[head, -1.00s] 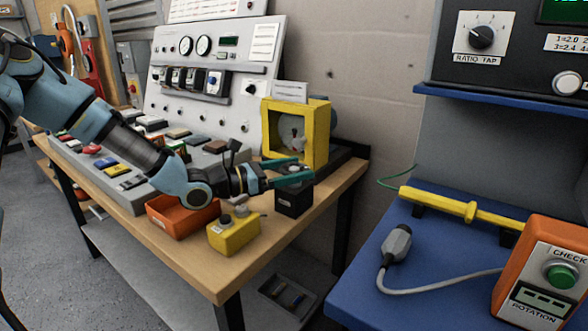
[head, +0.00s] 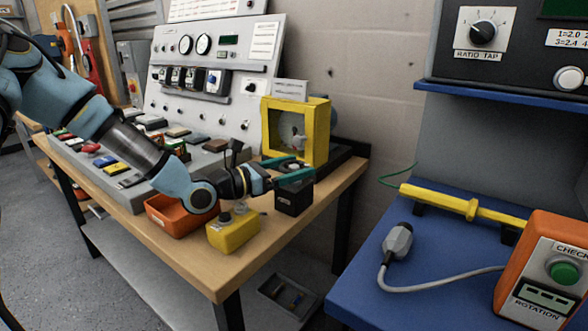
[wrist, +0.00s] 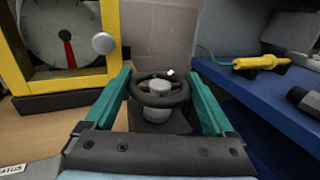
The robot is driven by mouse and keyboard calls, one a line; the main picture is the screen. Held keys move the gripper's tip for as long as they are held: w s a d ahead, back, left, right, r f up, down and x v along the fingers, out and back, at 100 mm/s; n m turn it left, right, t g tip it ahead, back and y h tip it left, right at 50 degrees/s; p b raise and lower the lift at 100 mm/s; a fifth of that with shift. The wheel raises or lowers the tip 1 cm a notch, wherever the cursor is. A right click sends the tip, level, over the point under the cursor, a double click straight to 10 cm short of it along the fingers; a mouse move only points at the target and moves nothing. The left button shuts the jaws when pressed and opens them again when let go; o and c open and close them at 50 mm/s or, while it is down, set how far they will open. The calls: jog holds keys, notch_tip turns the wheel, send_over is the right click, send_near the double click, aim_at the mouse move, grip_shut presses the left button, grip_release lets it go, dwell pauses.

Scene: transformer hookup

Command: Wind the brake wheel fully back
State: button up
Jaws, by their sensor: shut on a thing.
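The brake wheel (wrist: 160,101) is a small dark handwheel with a grey hub, on top of a dark block (head: 294,201) near the right end of the wooden bench. My gripper (wrist: 158,88) has its two teal fingers on opposite sides of the wheel's rim and is shut on it. In the head view my gripper (head: 293,176) reaches in from the left over the block, and its fingers mostly hide the wheel. A white mark shows on the far part of the rim in the wrist view.
A yellow-framed dial (wrist: 66,40) with a red pointer aimed down stands behind the wheel. A yellow button box (head: 233,232) and an orange bin (head: 170,217) sit in front, near my forearm. A blue bench (head: 370,270) with a yellow tool (head: 450,204) is at the right.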

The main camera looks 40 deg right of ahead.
aim_at(294, 165)
jog(key=o, duration=1.1)
jog(key=shift+r, duration=0.15)
notch_tip(294, 165, up, 10)
jog(key=shift+f, duration=0.1)
